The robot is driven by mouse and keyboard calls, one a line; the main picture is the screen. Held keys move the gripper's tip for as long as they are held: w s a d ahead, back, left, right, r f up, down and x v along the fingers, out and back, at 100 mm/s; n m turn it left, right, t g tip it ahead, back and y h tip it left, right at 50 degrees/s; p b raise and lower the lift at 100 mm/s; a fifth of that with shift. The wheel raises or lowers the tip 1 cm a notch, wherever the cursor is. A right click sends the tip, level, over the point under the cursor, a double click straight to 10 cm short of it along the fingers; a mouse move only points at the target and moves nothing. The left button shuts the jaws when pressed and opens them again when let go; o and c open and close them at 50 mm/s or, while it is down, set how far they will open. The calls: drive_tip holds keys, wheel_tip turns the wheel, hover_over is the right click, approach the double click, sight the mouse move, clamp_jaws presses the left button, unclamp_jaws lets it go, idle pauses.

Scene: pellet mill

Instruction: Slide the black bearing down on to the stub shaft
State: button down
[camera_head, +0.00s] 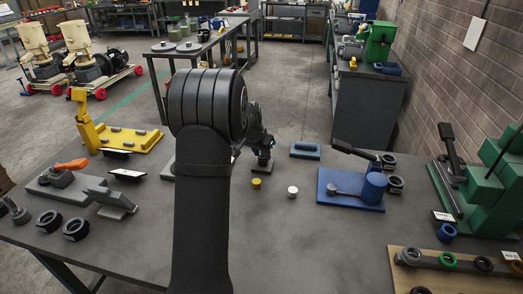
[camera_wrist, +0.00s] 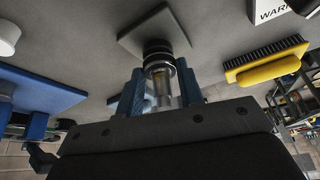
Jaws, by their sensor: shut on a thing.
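My gripper (camera_wrist: 160,74) has blue fingers on either side of a shiny metal cylinder, with black rings at the fingertips. It is shut on the black bearing (camera_wrist: 158,55), which appears around or in line with the stub shaft; the exact contact is hard to see. The shaft's square grey base plate (camera_wrist: 132,38) lies on the table just beyond the fingertips. The shaft is mostly hidden there.
A yellow brush (camera_wrist: 268,62) shows in the wrist view. A yellow fixture (camera_head: 125,137) stands left.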

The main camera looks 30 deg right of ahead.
drive_tip(key=shift+f, duration=0.3)
drive_tip(key=c, duration=0.9)
unclamp_jaws()
drive_tip(key=shift+o, duration=0.4)
drive_tip(key=o, duration=0.5)
drive_tip(key=v, duration=0.9)
idle(0.4)
